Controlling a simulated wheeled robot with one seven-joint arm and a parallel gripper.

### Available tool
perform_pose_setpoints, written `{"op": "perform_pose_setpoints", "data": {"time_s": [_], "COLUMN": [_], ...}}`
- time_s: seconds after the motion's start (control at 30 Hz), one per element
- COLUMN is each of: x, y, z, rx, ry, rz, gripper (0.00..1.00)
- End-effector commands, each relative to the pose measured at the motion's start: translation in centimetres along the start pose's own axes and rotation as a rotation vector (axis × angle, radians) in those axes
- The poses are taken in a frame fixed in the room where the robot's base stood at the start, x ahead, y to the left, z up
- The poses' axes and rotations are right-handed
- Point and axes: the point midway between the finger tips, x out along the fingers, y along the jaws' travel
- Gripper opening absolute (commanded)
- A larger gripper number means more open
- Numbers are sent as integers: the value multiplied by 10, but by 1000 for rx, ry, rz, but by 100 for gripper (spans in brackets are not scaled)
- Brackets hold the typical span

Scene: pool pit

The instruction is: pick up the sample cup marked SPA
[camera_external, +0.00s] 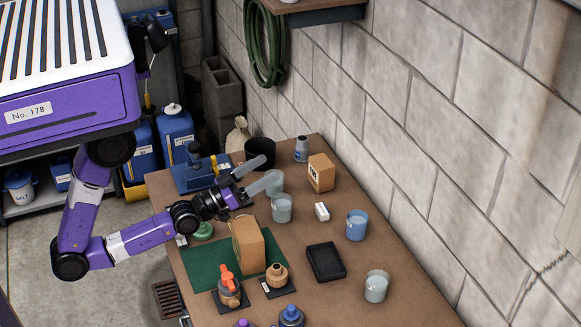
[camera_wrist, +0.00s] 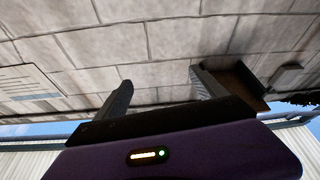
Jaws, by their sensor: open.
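Several cups stand on the brown table (camera_external: 405,262). One pale cup (camera_external: 277,187) is partly hidden behind my gripper's finger. A second pale cup (camera_external: 281,209) is just below it in the picture, a blue cup (camera_external: 357,226) is to the right, and another pale cup (camera_external: 376,287) is near the lower right. I cannot read SPA on any of them. My gripper (camera_external: 264,171) is open and empty, pointing toward the wall, and appears above the table. In the wrist view, its two fingers (camera_wrist: 160,90) are spread, with no cup between them.
A cardboard box (camera_external: 248,247) stands on a green mat (camera_external: 203,263) below my gripper in the picture. A smaller box (camera_external: 321,172), a white block (camera_external: 322,212) and a black tray (camera_external: 326,262) are to the right. The block wall (camera_external: 440,110) borders the table.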

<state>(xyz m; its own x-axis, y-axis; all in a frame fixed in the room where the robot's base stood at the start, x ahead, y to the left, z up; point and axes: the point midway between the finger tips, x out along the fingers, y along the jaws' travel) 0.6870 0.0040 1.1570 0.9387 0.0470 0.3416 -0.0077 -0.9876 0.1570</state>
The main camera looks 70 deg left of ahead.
Motion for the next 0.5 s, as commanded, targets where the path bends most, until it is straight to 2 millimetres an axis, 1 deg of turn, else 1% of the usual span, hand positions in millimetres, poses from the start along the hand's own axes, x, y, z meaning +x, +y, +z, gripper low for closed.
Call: {"op": "perform_pose_setpoints", "data": {"time_s": [0.03,0.1,0.13,0.2,0.27,0.3,0.37,0.4,0.47,0.5], "x": [16,32,33,40,46,48,49,49,45,41], "y": [2,3,-12,-39,-64,-82,-113,-135,-169,-191], "z": [-12,-23,0,33,58,76,102,119,144,158], "rx": [-6,-14,9,51,81,100,128,143,160,168], "ry": [36,74,27,-61,-135,-185,-267,-325,-412,-467], "rz": [4,9,-17,-69,-113,-145,-199,-238,-298,-338], "gripper": [81,81,81,81,81,81,81,81,81,81]}}
